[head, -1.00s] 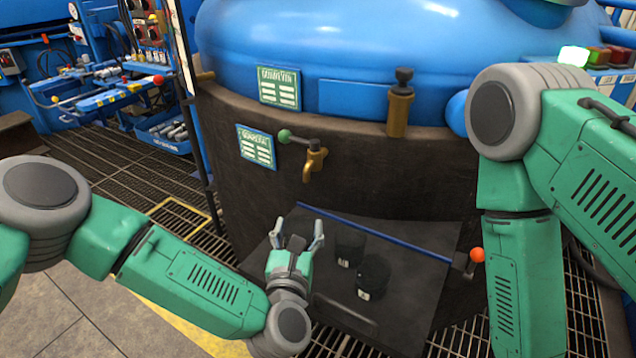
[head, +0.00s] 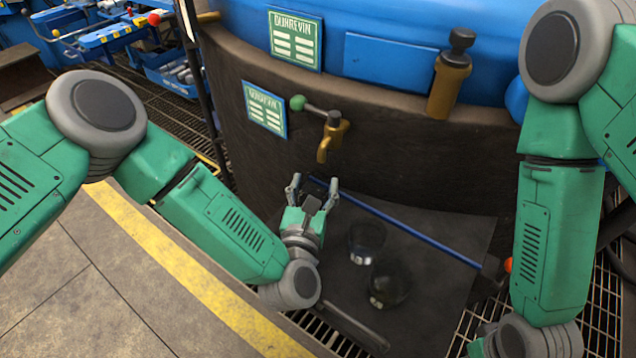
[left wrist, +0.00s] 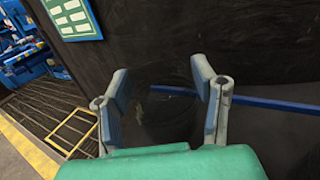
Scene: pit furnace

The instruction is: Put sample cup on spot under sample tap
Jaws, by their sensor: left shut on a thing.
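The brass sample tap (head: 332,137) with a green-knobbed lever sticks out of the dark furnace wall. My left gripper (head: 313,184) is just below and slightly left of its spout in the head view. It is shut on a faint, dark, see-through thing that looks like a sample cup (left wrist: 165,112), between the fingers in the left wrist view. That cup is hard to make out in the head view. Two more dark glass cups, one farther back (head: 366,240) and one nearer (head: 390,284), stand on the dark shelf (head: 450,235). A spot under the tap cannot be made out. My right gripper is out of view.
Green-and-white signs (head: 265,108) hang left of the tap. A second brass fitting (head: 450,75) stands to its right. Grating and a yellow floor line (head: 200,285) lie in front.

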